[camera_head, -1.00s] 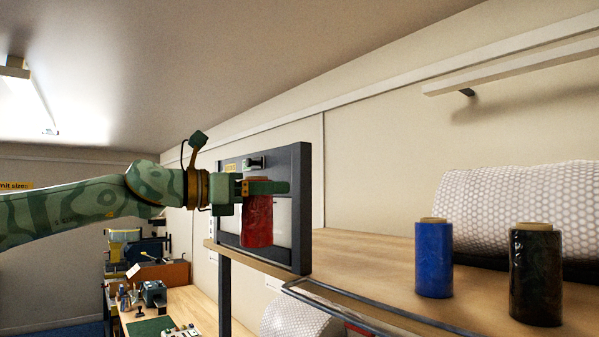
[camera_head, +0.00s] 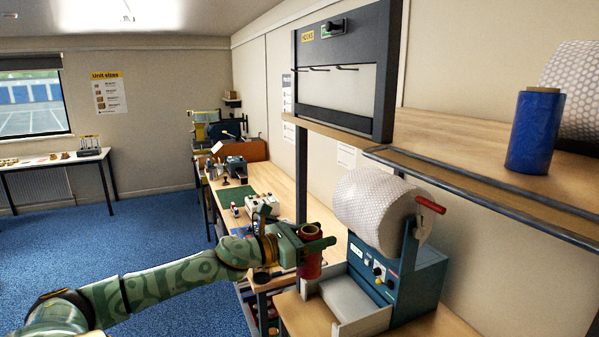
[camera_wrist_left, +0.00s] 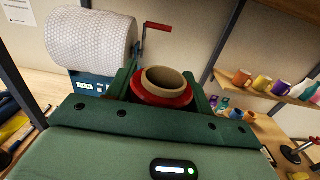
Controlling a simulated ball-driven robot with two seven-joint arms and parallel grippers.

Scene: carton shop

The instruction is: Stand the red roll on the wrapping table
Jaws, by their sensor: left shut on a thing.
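The red roll (camera_head: 309,267) is upright in my left gripper (camera_head: 314,243), which is shut on it. In the left wrist view its tan core and red rim (camera_wrist_left: 148,93) show between the two green fingers (camera_wrist_left: 166,84). In the head view the roll hangs in front of the open white tray of a teal machine. A wooden tabletop (camera_head: 437,322) shows below that machine; I cannot tell how high the roll is above any surface. My right gripper is not in view.
The teal machine (camera_head: 418,287) carries a large bubble-wrap roll (camera_head: 375,208) with a red handle. A wooden shelf (camera_head: 450,145) with a blue roll (camera_head: 535,132) overhangs at right. A long workbench (camera_head: 290,190) with tools runs back. Blue floor lies open at left.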

